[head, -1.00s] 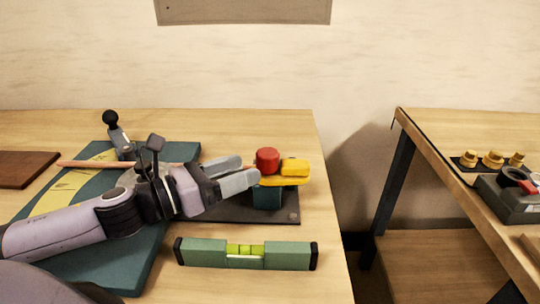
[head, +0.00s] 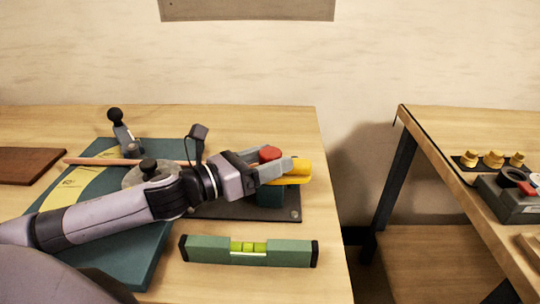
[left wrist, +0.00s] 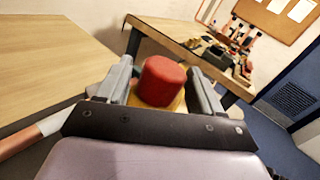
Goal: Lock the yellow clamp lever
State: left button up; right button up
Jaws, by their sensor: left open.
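The yellow clamp lever (head: 301,174) sits on a dark teal clamp body (head: 270,195) at the right end of a dark base plate (head: 235,209). A red round knob (head: 270,154) stands at the lever; in the left wrist view the red knob (left wrist: 162,82) hides most of the yellow part (left wrist: 178,104). My left gripper (head: 282,168) is open at the lever. In the left wrist view its fingers (left wrist: 162,84) stand either side of the red knob; I cannot tell whether they touch it. My right gripper is not in view.
A green spirit level (head: 210,250) lies in front of the plate. A copper pipe (head: 95,161) crosses a teal mat (head: 140,270), near a black-knobbed upright lever (head: 121,127). A second bench with brass fittings (head: 493,159) stands right, across a gap.

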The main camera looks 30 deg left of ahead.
pick_arm(q)
jog(key=shift+w+d, duration=0.15)
jog(key=shift+w, duration=0.05)
grip_shut()
dwell(0.3)
